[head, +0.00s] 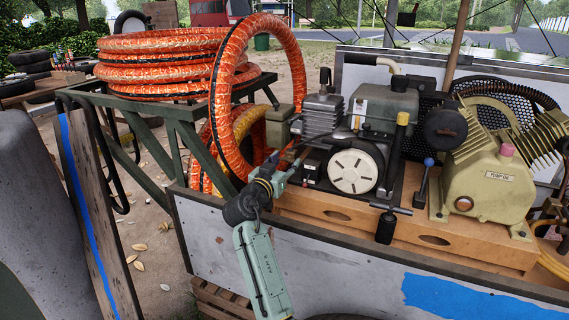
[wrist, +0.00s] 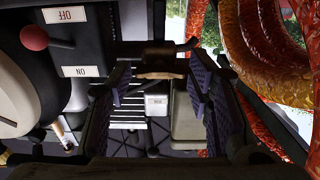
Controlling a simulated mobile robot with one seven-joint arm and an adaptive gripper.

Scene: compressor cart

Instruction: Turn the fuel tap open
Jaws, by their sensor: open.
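In the wrist view my gripper (wrist: 160,92) is open, its two dark ridged finger pads standing left and right with a gap between them. A small brass-coloured fitting with a crossbar (wrist: 160,66), which looks like the fuel tap, shows in the gap near the fingertips. I cannot tell whether either pad touches it. In the head view my gripper (head: 291,166) is at the left end of the engine (head: 372,128), beside its white round starter cover (head: 352,171). The tap is not clearly visible there.
A red ball-ended lever (wrist: 35,38) sits by upside-down OFF and ON labels, left of my fingers. Orange hoses (head: 170,68) hang close by on a green rack (head: 180,130). A beige pump (head: 490,180) stands at the right on the cart.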

